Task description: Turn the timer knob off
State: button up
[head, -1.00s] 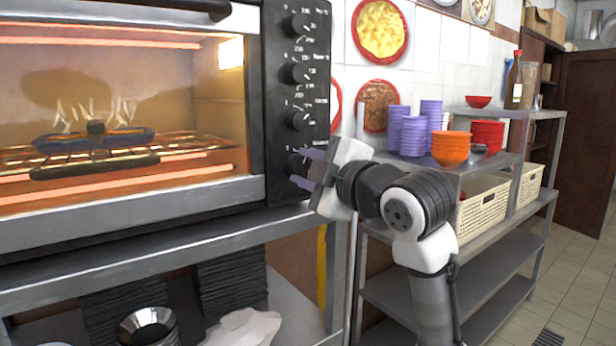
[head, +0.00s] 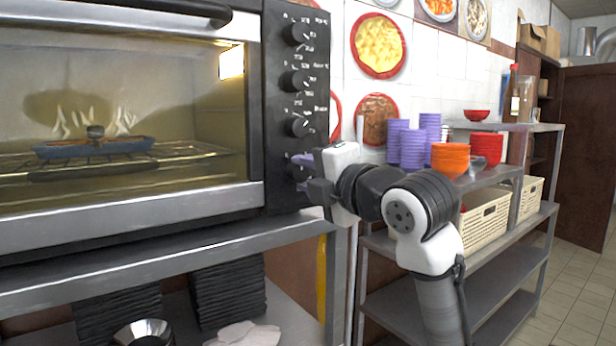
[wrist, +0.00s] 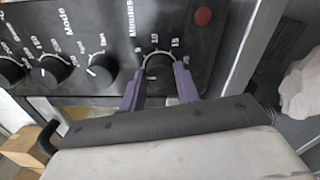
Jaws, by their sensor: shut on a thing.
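The toaster oven (head: 130,210) has a black panel with a column of knobs on its right side. The timer knob (wrist: 158,65) is at the right end of the row in the wrist view and lowest in the column in the head view, partly hidden there by my fingers. My gripper (wrist: 160,80) is shut on it, one purple finger on each side. In the head view my gripper (head: 304,172) reaches the panel from the right. The oven's heating bars are dark, and its inner lamp is lit.
A blue dish (head: 95,148) sits on the rack inside the oven. A metal shelf (head: 165,248) carries the oven. Purple, orange and red bowls (head: 450,158) stand on another shelf at right. Wicker baskets (head: 485,220) are below them.

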dwell(0.4)
jog(key=o, duration=1)
jog(key=shift+c, duration=0.2)
jog(key=b+v, duration=0.2)
jog(key=v, duration=1.1)
jog(key=shift+s+d, duration=0.25)
jog(key=shift+s, duration=0.1)
